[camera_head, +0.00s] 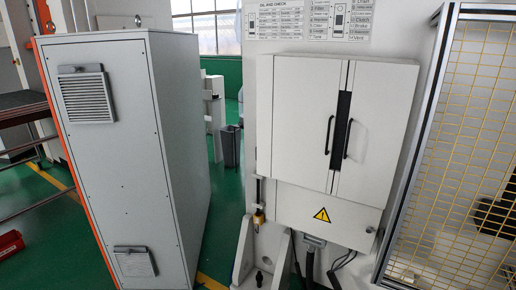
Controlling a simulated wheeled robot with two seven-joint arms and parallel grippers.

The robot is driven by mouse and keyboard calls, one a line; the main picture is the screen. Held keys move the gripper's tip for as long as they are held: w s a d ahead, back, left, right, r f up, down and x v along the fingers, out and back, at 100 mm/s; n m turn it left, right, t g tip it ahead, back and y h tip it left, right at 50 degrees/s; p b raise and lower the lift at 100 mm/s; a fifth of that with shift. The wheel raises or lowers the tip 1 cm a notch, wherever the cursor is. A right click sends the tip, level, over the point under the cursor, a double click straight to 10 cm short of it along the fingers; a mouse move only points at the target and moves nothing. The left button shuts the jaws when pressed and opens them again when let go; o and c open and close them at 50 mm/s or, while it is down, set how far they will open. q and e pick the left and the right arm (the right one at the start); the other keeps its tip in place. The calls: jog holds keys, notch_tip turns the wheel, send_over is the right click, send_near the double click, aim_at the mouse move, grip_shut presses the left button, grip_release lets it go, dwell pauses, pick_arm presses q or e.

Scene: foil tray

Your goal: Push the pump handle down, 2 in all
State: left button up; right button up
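A small pump-like fitting (259,215) with a yellowish lower part is at the left edge of the white machine cabinet, low in the head view. A slim grey upright part rises above it, perhaps the pump handle; it is too small to tell whether it is up or down. Neither of my grippers is in the head view, so nothing is seen touching the fitting.
The white cabinet (300,120) has two doors with black handles and a yellow warning triangle (321,215). A tall grey cabinet (110,180) stands at left. A yellow mesh guard (470,130) stands at right. Green floor shows between the cabinets.

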grip_shut()
dwell(1.0)
